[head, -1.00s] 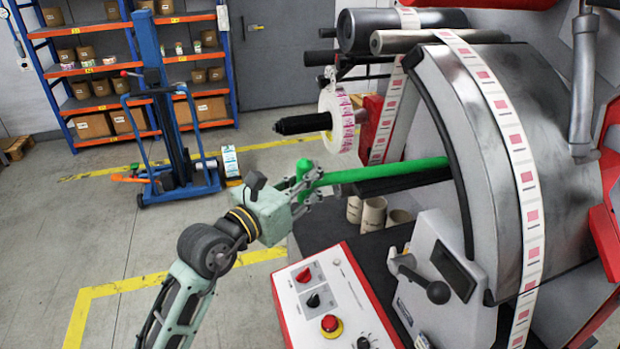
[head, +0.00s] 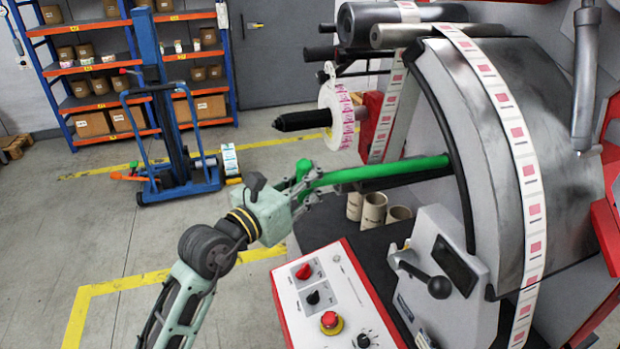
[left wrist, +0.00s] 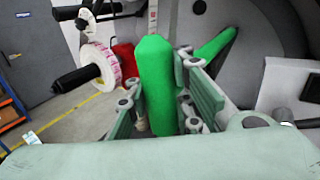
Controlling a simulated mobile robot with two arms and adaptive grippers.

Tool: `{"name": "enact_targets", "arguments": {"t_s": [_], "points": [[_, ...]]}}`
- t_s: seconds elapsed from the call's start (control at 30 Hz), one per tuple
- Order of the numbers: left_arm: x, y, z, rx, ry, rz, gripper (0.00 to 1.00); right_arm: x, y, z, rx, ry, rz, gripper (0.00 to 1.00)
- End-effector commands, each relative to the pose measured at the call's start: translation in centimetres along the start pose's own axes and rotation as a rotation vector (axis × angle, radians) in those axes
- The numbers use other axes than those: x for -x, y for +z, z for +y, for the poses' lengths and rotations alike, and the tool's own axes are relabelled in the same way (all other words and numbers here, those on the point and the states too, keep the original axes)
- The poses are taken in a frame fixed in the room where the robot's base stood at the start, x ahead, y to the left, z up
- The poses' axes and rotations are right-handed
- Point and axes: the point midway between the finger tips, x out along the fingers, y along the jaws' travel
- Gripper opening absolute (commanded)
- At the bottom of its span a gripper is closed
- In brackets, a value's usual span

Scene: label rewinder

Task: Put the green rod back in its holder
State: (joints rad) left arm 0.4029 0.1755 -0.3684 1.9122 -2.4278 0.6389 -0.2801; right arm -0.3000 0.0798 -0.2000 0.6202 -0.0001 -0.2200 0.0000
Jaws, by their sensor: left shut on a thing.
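The green rod (head: 385,171) is a long bar with a crosswise handle piece at its near end. My left gripper (head: 306,188) is shut on that handle piece. The bar runs right from the gripper, and its far end meets the dark curved edge of the grey machine housing (head: 540,190); I cannot tell whether it enters anything there. In the left wrist view the green handle piece (left wrist: 155,80) stands between the two fingers, and part of the bar (left wrist: 214,45) shows behind the right finger. No holder for the rod can be made out for certain. My right gripper is not in view.
A dark bar lies just below the rod. A black spindle with a label roll (head: 338,115) sticks out above and left. Several cardboard cores (head: 373,208) stand below. A control panel (head: 335,295) and a black-knobbed lever (head: 437,286) are in front.

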Motion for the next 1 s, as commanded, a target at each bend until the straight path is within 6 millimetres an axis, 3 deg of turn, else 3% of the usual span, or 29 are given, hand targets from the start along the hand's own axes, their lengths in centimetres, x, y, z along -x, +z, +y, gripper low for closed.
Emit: {"name": "enact_targets", "arguments": {"t_s": [0.1,0.4,0.43,0.77,1.0], "points": [[-0.05,-0.97,-0.02,-0.003,-0.001,0.012,0.00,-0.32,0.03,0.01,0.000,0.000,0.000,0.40],[-0.08,-1.43,-0.03,-0.006,-0.001,0.019,0.00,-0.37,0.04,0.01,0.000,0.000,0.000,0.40],[-0.08,-1.45,-0.03,-0.006,-0.001,0.020,0.13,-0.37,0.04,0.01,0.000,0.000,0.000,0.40],[-0.07,-1.05,-0.02,-0.003,-0.001,0.011,0.42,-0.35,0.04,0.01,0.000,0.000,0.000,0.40],[-0.07,-0.92,-0.02,-0.002,0.000,0.008,0.43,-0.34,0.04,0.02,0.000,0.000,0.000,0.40]]}}
